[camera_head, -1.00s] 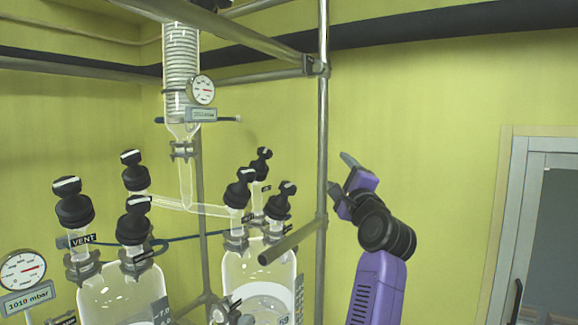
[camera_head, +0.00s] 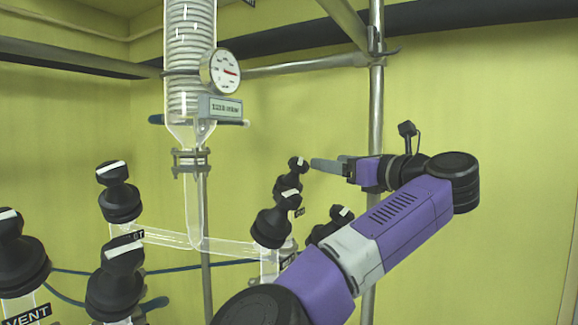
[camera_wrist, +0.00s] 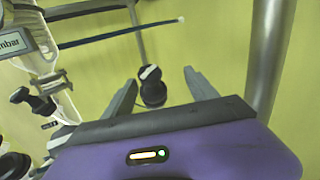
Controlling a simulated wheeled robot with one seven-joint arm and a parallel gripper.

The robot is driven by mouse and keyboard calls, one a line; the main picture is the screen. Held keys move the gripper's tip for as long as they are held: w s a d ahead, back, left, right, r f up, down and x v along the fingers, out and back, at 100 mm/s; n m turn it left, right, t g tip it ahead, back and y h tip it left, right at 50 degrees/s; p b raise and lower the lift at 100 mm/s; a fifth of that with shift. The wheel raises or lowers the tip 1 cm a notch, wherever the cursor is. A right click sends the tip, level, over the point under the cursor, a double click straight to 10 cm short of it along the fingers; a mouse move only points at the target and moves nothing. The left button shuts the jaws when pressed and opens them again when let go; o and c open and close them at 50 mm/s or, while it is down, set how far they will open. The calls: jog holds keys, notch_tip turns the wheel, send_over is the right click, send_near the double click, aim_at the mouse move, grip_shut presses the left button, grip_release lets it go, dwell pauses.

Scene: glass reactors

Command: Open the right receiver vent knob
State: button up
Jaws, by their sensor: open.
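Three black knobs with white-striped caps stand over the right receiver: a back one (camera_head: 290,180), a middle one (camera_head: 275,222) and a right one (camera_head: 330,226) partly behind my arm. The small tag near the back knob is too small to read. My gripper (camera_head: 328,165) is open, with its fingertips close to the right of the back knob's cap. In the wrist view a black knob (camera_wrist: 152,86) with a white stripe shows between the two spread fingers (camera_wrist: 161,88), and I see no contact. The right receiver's glass body is hidden by my arm.
The glass coil condenser (camera_head: 190,70) with a round gauge (camera_head: 220,71) hangs left of my gripper. A vertical metal post (camera_head: 376,100) stands close behind my gripper. Other black knobs (camera_head: 118,195) stand at left, one by a VENT label (camera_head: 28,315). The right side is clear.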

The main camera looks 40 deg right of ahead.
aim_at(306, 166)
jog(key=shift+g+y, duration=0.3)
jog(key=shift+y, duration=0.5)
jog(key=w, duration=0.2)
jog(key=w+a+p, duration=0.1)
jog(key=w, duration=0.2)
jog(key=w+a+f+p, duration=0.1)
jog(key=w, duration=0.2)
jog(key=c, duration=1.4)
jog(key=shift+f+y, duration=0.1)
jog(key=shift+y, duration=0.2)
